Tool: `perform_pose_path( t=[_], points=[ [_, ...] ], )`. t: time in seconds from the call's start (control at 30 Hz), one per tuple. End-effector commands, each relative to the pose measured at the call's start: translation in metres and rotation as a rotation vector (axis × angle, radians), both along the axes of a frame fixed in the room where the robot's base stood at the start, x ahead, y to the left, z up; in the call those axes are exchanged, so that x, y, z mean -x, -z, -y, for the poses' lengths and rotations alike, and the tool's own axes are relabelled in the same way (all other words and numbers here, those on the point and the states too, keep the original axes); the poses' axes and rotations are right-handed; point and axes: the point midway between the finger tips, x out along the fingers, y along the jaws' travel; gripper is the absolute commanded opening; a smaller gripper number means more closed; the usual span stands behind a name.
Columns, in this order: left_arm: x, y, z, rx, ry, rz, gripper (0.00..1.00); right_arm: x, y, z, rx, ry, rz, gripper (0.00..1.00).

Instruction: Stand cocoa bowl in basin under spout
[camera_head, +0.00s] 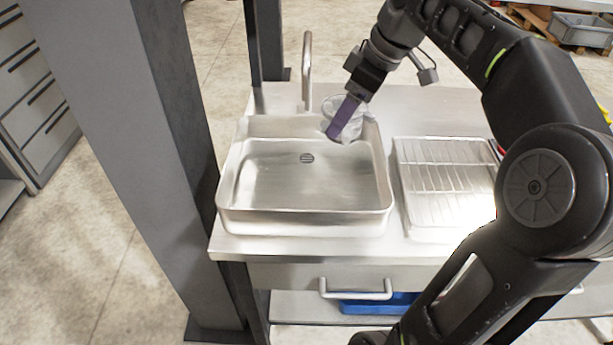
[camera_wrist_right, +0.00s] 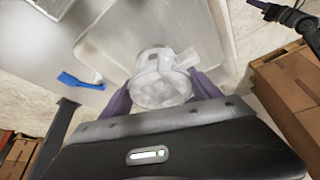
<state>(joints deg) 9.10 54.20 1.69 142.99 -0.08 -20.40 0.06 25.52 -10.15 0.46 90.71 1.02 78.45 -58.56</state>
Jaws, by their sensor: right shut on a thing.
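The bowl (camera_head: 333,104) is a pale, see-through vessel at the back right corner of the basin, partly hidden behind a finger. My right gripper (camera_head: 345,118) is shut on it with purple fingers. In the right wrist view, the bowl (camera_wrist_right: 160,77) sits between both fingers (camera_wrist_right: 163,95). I cannot tell whether it touches the basin or hangs above it. The steel basin (camera_head: 305,222) is otherwise empty, with a drain in its floor. The spout (camera_head: 307,70) rises behind the basin, left of the bowl.
A wire drying rack (camera_head: 440,180) lies on the counter right of the basin. A grey post (camera_head: 130,130) stands at the left. A drawer handle (camera_head: 355,290) is at the counter front. A blue brush (camera_wrist_right: 80,81) shows in the wrist view. The basin floor is clear.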

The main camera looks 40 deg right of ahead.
Motion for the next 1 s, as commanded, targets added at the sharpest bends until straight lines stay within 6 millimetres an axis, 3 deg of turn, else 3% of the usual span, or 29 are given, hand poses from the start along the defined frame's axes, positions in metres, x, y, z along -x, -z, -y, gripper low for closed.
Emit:
perform_pose_path(
  t=[0.17,0.6,0.8,1.0],
  points=[
    [0.000,0.002,0.000,0.000,0.000,0.000,0.36,0.001,0.027,0.000,-0.002,0.001,-0.004,0.29],
    [0.000,0.002,0.000,0.000,0.000,0.000,0.36,0.001,0.134,-0.001,-0.002,0.000,-0.005,0.29],
    [0.000,-0.008,0.000,0.000,0.000,0.000,0.36,-0.027,0.134,-0.016,-0.001,-0.003,-0.001,0.29],
    [0.000,-0.008,0.000,0.000,0.000,-0.001,0.36,-0.035,0.135,-0.020,0.001,0.000,0.000,0.29]
  ],
)
